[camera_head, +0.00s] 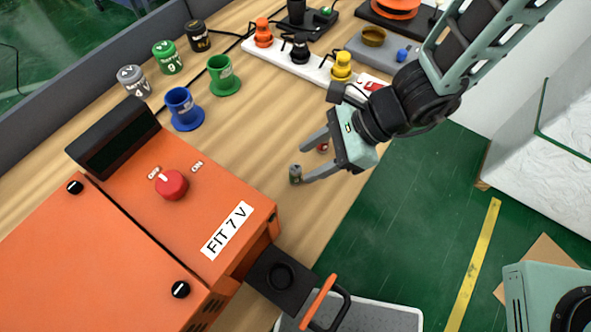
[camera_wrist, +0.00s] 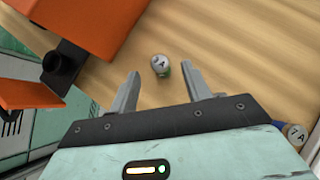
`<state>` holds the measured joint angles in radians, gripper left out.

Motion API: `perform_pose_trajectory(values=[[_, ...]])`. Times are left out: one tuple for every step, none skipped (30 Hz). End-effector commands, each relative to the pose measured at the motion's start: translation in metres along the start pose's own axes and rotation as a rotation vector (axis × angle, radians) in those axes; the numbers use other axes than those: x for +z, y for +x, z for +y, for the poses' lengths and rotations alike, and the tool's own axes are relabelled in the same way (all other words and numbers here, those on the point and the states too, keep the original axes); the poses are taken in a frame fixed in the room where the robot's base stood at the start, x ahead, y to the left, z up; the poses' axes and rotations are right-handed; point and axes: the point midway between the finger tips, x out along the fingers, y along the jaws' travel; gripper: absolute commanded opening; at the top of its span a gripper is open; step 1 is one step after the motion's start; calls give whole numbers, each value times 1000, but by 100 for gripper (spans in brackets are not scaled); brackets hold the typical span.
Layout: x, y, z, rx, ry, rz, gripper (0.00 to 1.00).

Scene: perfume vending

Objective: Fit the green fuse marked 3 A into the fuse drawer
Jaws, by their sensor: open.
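A small fuse with a grey top and green side (camera_wrist: 161,66) stands on the wood just beyond my fingertips in the wrist view. An "A" shows on its top; its number is not clear. In the head view the fuse (camera_head: 295,174) is by the tip of the nearer finger. My gripper (camera_head: 303,165) is open and empty; it also shows in the wrist view (camera_wrist: 161,75), with the fuse between the finger lines. The dark fuse drawer (camera_head: 262,281) sticks out of the orange box, with an empty-looking round socket and an orange handle (camera_head: 318,301).
The orange box (camera_head: 95,270) reads "FIT 7 V" and has a red knob (camera_head: 172,185). Another fuse, seemingly "7 A" (camera_wrist: 295,134), stands right of my gripper in the wrist view. Coloured cans, a blue spool (camera_head: 183,112) and a green spool (camera_head: 223,77) stand behind.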

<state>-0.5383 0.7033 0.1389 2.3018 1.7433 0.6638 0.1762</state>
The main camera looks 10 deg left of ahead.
Motion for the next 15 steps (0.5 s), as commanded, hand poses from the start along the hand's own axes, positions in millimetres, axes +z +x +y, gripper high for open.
perform_pose_trajectory(values=[[1, 7, 0, 3, 0, 0, 48], [0, 10, 0, 2, 1, 0, 48], [0, 13, 0, 1, 0, 0, 48], [0, 15, 0, 1, -1, 0, 48], [0, 17, 0, 1, -1, 0, 48], [0, 18, 0, 0, 0, 0, 48], [0, 20, 0, 1, 0, 0, 48], [0, 22, 0, 1, 0, 0, 48], [1, 25, 0, 2, -1, 0, 48], [1, 28, 0, 2, -1, 0, 48], [0, 32, 1, 4, 0, 0, 48], [0, 37, 1, 4, 0, 1, 48], [0, 41, 1, 4, 0, 1, 48], [0, 45, 1, 3, 0, 1, 48], [-1, 50, 1, 3, -1, 2, 48]])
